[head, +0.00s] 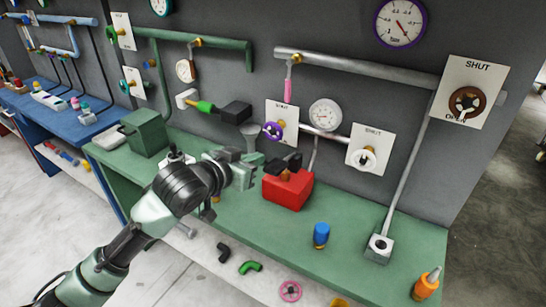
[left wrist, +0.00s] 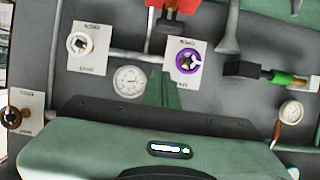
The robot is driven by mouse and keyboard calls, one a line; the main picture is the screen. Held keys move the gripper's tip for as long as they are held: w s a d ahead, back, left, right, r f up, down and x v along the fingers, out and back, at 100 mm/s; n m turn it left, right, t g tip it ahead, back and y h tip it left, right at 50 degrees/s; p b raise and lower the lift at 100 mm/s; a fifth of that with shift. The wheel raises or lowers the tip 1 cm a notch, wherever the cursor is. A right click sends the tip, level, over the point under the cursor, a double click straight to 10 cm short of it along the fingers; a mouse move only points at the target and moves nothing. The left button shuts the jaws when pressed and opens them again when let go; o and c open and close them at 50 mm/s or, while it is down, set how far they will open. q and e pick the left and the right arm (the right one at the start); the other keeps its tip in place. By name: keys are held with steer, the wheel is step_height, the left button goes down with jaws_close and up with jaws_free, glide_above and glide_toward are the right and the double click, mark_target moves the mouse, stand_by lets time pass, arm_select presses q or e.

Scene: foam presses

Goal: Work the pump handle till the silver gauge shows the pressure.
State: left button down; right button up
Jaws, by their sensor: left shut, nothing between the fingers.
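A red box (head: 287,191) with a black bar handle (head: 284,163) on an orange-brown neck stands on the green bench; I take it for the pump. Its red body (left wrist: 182,6) and black end (left wrist: 166,22) show at the top of the left wrist view. The silver-rimmed round gauge (head: 325,114) hangs on the wall behind it and also shows in the left wrist view (left wrist: 129,81); its needle is too small to read. My left gripper (head: 249,171) is shut and empty, just left of the red box; contact with the handle cannot be told. My right gripper is out of view.
SHUT plates with a purple valve (head: 272,131) and a white valve (head: 365,158) flank the gauge. A blue-topped cylinder (head: 321,235) and an orange item (head: 427,284) stand on the bench (head: 345,265). A black block with a green grip (head: 204,106) juts from the wall.

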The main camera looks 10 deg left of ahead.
arm_select(q)
steer(key=shift+w+a+r, duration=0.1)
steer(key=shift+a+r, duration=0.1)
steer(key=p, duration=0.3)
glide_above(272, 169)
steer(key=f, duration=0.3)
steer(key=shift+w+d+f, duration=0.1)
steer(key=shift+w+f, duration=0.1)
steer(key=shift+f, duration=0.05)
step_height(272, 169, down, 3)
steer(key=shift+s+f+p, duration=0.15)
steer(key=shift+f+p, duration=0.05)
steer(key=shift+p, duration=0.35)
steer(key=shift+s+f, duration=0.1)
steer(key=shift+f, duration=0.35)
